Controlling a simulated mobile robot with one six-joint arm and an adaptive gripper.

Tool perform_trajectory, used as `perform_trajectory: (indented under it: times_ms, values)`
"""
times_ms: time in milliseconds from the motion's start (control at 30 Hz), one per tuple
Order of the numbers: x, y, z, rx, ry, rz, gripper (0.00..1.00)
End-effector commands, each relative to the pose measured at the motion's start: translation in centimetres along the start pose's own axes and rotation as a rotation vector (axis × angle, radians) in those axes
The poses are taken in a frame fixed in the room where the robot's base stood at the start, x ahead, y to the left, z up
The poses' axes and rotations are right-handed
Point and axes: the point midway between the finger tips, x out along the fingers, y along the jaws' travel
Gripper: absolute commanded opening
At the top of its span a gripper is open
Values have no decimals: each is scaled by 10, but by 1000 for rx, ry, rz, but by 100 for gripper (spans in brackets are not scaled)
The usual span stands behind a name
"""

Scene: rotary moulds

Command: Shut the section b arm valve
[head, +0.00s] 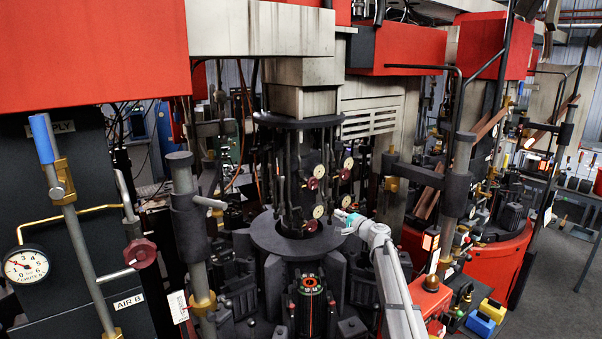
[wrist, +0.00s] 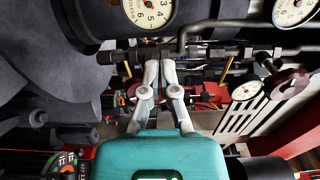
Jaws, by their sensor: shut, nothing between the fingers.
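My gripper (head: 342,214) is at the right side of the dark central column (head: 290,160), close to its lower gauge and knob. In the wrist view my gripper (wrist: 160,68) has its two grey fingertips together with nothing between them. The fingertips point at a dark horizontal pipe with fittings (wrist: 125,56); I cannot tell whether they touch it. A dark red round handwheel (wrist: 290,84) is at the right of the wrist view, apart from the fingers. Dark red knobs (head: 312,184) sit on the column under white gauges. I cannot read which valve is section b's arm valve.
A round dark plate (head: 268,238) surrounds the column's foot. Posts with clamps (head: 186,215) stand in front on the left. A red handwheel (head: 140,253) is above an "AIR B" label (head: 128,303). Large white gauges (wrist: 148,10) hang close above the fingers.

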Motion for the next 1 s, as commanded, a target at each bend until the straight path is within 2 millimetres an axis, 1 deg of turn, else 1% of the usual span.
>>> perform_trajectory:
  times_ms: [333, 467, 1000]
  values:
    - [0, 0, 2, 0, -3, 0, 0]
    - [-4, 0, 2, 0, -3, 0, 0]
    - [-48, 0, 3, 0, -3, 0, 0]
